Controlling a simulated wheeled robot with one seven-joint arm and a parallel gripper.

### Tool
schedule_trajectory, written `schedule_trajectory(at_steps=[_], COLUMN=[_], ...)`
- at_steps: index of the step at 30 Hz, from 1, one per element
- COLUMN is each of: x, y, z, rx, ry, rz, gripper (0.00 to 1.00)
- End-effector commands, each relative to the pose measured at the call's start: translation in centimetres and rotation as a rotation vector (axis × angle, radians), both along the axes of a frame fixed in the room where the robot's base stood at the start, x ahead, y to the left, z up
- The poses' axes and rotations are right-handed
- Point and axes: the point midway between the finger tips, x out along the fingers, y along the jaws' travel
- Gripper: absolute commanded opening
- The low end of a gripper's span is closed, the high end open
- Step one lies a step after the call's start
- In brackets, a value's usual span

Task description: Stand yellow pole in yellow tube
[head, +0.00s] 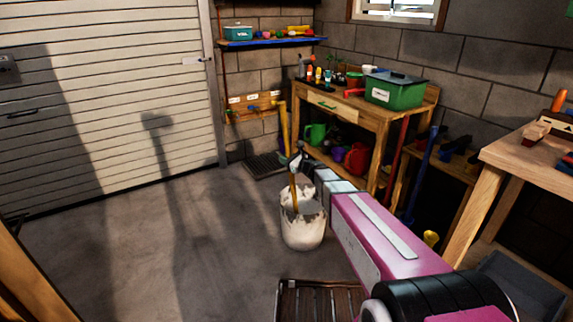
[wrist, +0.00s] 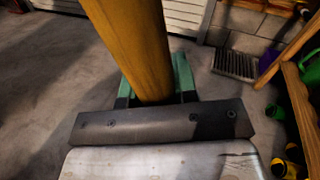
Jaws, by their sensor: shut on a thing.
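A long yellow pole (head: 284,125) stands nearly upright, leaning slightly, in the middle of the head view. My gripper (head: 296,165) is shut on it; the wrist view shows the pole (wrist: 133,45) between the green fingers. The pole's lower end overlaps the mouth of a whitish bucket (head: 302,234); I cannot tell whether it is inside or just in front. A short yellow tube (head: 430,238) shows low on the right, beside the workbench leg, mostly hidden behind my arm. A yellow ring-like thing (wrist: 281,168), probably this tube, shows at the wrist view's lower right.
A wooden bench (head: 335,114) with a green bin (head: 393,90) stands behind the bucket. Red and blue poles (head: 419,174) stand right of it. A workbench (head: 525,155) is at the right, a slatted wooden thing (head: 318,300) in front. The left floor is clear.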

Motion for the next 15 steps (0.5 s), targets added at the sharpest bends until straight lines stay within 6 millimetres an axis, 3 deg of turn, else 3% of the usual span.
schedule_trajectory(at_steps=[15], x=[-1.1], y=[0.5], z=[5.3], rx=[0.001], ry=[-0.001], rz=[-0.001], gripper=[0.0])
